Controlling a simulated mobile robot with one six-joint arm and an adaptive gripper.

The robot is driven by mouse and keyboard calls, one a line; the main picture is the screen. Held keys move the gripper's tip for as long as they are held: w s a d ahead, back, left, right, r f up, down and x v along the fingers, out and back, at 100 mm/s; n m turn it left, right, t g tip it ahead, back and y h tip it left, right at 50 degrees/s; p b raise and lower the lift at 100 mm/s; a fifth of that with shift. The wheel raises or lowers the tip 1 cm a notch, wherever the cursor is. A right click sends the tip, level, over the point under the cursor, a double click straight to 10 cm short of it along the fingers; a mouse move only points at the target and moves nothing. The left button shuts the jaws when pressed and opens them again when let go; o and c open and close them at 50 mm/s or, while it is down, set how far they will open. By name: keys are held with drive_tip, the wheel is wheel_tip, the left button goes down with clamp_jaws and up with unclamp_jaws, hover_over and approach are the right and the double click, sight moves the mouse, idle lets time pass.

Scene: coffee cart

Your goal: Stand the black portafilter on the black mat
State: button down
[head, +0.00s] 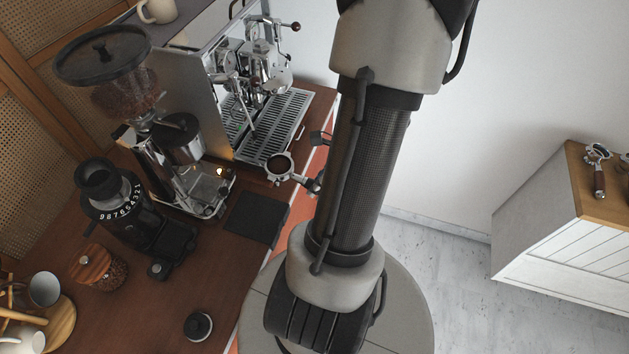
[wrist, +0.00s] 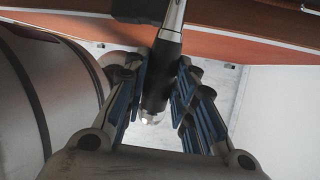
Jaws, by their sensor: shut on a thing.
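The black portafilter (head: 280,167) shows in the head view just in front of the espresso machine's drip tray, its round basket facing up with dark brown contents. Its handle runs right, behind my arm. In the wrist view its black handle (wrist: 161,75) lies between the blue-padded fingers of my gripper (wrist: 163,85), which is shut on it. In the head view my gripper is mostly hidden by my arm. The black mat (head: 257,217) lies flat and bare on the counter, below the basket in the picture. The basket appears apart from it.
The espresso machine (head: 210,85) stands behind. Two grinders (head: 180,150) (head: 125,215) stand left of the mat. A lidded jar (head: 98,267), cups (head: 44,288) and a tamper (head: 198,326) are on the counter (head: 150,315). Another portafilter (head: 599,178) lies on the right cabinet.

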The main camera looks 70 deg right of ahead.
drive_tip(key=s+p, duration=0.1)
drive_tip(key=s, duration=0.9)
drive_tip(key=shift+d+p, duration=0.35)
drive_tip(key=shift+d, duration=0.05)
